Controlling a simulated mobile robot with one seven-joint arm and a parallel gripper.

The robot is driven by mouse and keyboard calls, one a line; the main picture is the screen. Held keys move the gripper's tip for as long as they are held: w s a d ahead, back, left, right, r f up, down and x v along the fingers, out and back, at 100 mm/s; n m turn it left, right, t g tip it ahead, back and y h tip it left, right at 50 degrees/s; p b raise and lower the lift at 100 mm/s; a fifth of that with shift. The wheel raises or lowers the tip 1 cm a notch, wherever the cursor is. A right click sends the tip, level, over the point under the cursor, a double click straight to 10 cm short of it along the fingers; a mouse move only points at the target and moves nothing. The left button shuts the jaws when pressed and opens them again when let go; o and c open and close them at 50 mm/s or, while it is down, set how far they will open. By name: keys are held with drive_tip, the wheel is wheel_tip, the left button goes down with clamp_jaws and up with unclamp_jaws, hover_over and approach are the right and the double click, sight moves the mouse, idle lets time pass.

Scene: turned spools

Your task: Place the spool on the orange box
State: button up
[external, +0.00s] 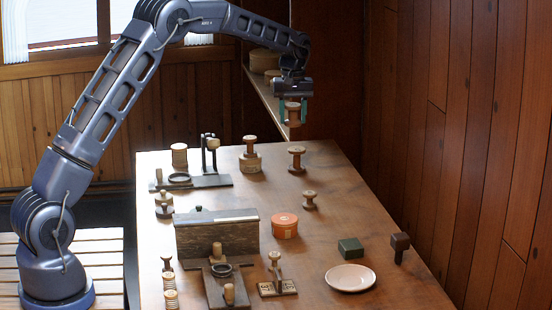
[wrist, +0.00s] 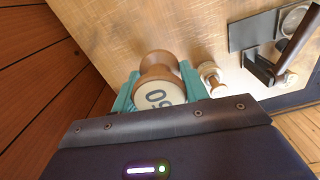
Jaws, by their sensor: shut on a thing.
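My gripper (external: 291,112) is shut on a wooden spool (external: 293,109) and holds it in the air above the far end of the table. In the wrist view, the spool (wrist: 160,72) sits between the teal fingers of my gripper (wrist: 162,92), with its pale, numbered end facing the camera. The orange box (external: 285,225) is round and stands on the middle of the table, well below and nearer than my gripper. Its top looks bare. It cannot be made out in the wrist view.
Other spools stand on the table, one at the far side (external: 297,159) and a smaller one (external: 310,200) behind the orange box. A large dark block (external: 217,240) stands left of the box. A white plate (external: 350,278) and green block (external: 351,248) lie to its right.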

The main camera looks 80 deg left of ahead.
drive_tip(key=s+d+r, duration=0.1)
drive_tip(key=d+r, duration=0.1)
drive_tip(key=d, duration=0.6)
drive_tip(key=s+d+r, duration=0.1)
drive_tip(key=d+r, duration=0.1)
drive_tip(key=d, duration=0.5)
hover_over(285, 218)
drive_tip(key=shift+m, duration=0.3)
wheel_tip(285, 218, down, 19)
drive_tip(key=shift+d, duration=0.1)
drive_tip(key=shift+s+f, duration=0.1)
drive_tip(key=shift+f, duration=0.05)
drive_tip(key=o, duration=1)
